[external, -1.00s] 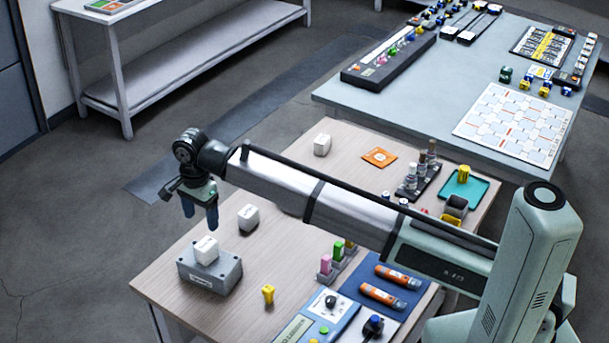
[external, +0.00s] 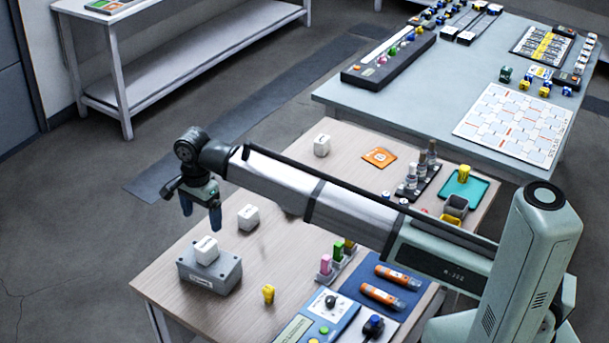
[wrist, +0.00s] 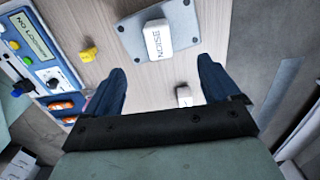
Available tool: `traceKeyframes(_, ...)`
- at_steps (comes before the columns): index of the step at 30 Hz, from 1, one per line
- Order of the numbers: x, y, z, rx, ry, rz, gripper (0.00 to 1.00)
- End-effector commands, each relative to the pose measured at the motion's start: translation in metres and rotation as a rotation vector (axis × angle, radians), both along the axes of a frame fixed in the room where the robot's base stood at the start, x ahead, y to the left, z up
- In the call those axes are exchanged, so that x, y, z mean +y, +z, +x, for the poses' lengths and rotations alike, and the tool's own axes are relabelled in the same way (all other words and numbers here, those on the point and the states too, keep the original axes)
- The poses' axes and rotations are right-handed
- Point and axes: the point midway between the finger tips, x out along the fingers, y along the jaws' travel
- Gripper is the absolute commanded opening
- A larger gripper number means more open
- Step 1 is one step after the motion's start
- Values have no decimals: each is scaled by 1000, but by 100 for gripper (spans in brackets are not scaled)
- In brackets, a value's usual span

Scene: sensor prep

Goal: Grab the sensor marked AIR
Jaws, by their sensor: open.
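Three white cube sensors show in the external view. One, marked NOISE in the wrist view (wrist: 158,40), sits on a grey box (external: 210,284) at the table's left; this cube (external: 206,250) is just below my gripper. A second white cube (external: 248,217) lies on the wood to its right and shows partly in the wrist view (wrist: 184,93). A third white cube (external: 321,145) stands at the far edge. I cannot read AIR on any of them. My gripper (external: 201,214) is open and empty above the table's left end, fingers pointing down.
A yellow piece (external: 268,293) stands near the front edge. A blue-and-white control panel (external: 322,322), orange tubes on a blue mat and a holder with coloured pieces lie at the right front. An orange card (external: 379,157) lies toward the back. The wood around the cubes is mostly clear.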

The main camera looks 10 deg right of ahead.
Motion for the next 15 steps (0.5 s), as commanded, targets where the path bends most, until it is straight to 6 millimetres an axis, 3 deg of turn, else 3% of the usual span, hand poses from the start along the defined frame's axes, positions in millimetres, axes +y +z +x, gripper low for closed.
traceKeyframes(5,-20,-18,35,38,-54,71,89)
traceKeyframes(15,-85,-63,136,134,-251,325,89)
